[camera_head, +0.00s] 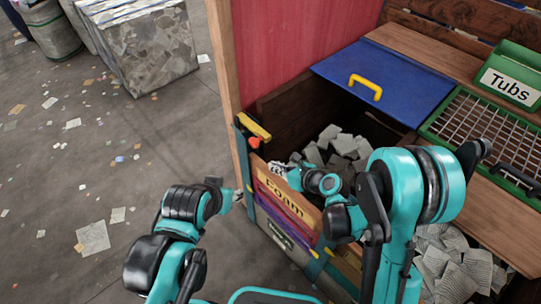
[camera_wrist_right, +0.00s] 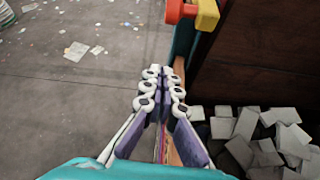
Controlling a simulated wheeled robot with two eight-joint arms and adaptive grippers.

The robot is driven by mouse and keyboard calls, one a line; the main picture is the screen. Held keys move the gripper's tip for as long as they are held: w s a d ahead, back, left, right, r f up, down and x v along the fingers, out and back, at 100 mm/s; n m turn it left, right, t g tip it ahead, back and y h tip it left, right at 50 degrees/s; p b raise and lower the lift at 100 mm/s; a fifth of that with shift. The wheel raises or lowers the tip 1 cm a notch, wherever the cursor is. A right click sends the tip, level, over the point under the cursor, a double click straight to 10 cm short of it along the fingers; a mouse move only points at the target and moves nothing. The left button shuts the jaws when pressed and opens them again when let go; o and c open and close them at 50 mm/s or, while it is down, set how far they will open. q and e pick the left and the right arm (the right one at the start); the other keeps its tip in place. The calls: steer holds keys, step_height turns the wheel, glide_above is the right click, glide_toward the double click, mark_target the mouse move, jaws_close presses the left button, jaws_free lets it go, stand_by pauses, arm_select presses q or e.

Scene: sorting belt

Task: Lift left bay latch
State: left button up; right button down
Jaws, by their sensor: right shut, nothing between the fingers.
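The left bay, with a front board lettered "Foam" (camera_head: 283,193), holds grey scraps. A latch with a yellow bar and red end (camera_head: 254,130) sits on the teal post at its left front corner. In the right wrist view the latch (camera_wrist_right: 200,13) is at the top, beyond my fingertips and apart from them. My right gripper (camera_head: 281,169) is over the front board's top edge, just below the latch; in its wrist view the gripper (camera_wrist_right: 161,75) is shut and empty. My left gripper (camera_head: 238,195) is left of the board, over the floor; its fingers are too small to read.
A blue lid with a yellow handle (camera_head: 365,85) lies behind the left bay. A wooden post (camera_head: 224,60) stands beside the latch.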

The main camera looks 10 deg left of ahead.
steer(key=b+x, duration=0.3)
steer(key=x, duration=0.7)
steer(key=shift+w+r, duration=0.15)
steer(key=shift+r, duration=0.9)
steer(key=shift+w+r, duration=0.15)
steer(key=shift+r, duration=0.9)
